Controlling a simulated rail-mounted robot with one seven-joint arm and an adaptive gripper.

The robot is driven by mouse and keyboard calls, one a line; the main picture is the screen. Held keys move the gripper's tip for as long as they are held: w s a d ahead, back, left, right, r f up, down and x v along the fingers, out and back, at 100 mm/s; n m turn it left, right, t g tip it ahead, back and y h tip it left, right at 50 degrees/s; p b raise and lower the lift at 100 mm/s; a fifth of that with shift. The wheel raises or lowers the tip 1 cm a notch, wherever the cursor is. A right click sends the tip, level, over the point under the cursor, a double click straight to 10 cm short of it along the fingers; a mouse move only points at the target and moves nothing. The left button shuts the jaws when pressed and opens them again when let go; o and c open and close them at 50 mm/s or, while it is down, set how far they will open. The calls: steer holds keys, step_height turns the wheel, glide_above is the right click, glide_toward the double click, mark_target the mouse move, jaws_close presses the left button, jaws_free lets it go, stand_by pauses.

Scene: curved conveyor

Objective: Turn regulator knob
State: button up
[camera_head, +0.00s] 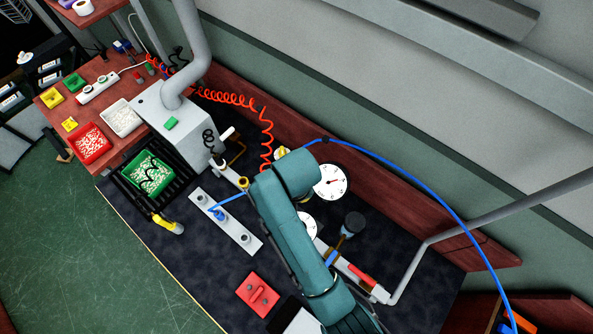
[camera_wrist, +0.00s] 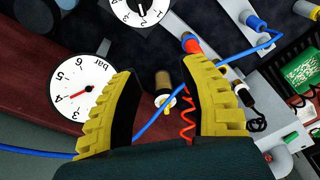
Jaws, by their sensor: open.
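My gripper (camera_wrist: 158,72) is open, with its two yellow ribbed fingers spread in the wrist view. A brown, brass-like cylinder with a white end (camera_wrist: 163,84) shows in the gap between the fingers, with no visible contact. A round white gauge marked "bar" (camera_wrist: 80,95) is left of the fingers. A second dial (camera_wrist: 143,8) is at the top edge. A dark round knob (camera_wrist: 32,14) is at top left; a dark knob on a brass stem (camera_head: 353,222) stands right of my arm in the head view. I cannot tell which part is the regulator knob. My arm hides the gripper in the head view.
A blue hose (camera_wrist: 155,122) crosses behind the fingers. A red coiled hose (camera_head: 267,130) hangs near my arm. A white large gauge (camera_head: 330,182) stands close right.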

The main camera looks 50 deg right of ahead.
steer(key=shift+g+y, duration=0.3)
steer(key=shift+g, duration=0.4)
steer(key=s+f, duration=0.1)
steer(key=f, duration=0.5)
steer(key=f+b, duration=0.1)
steer(key=f, duration=0.6)
steer(key=s+f+b, duration=0.1)
steer(key=f, duration=0.5)
steer(key=shift+s+f, duration=0.25)
steer(key=shift+s, duration=0.1)
steer(key=shift+a, duration=0.1)
jaws_close()
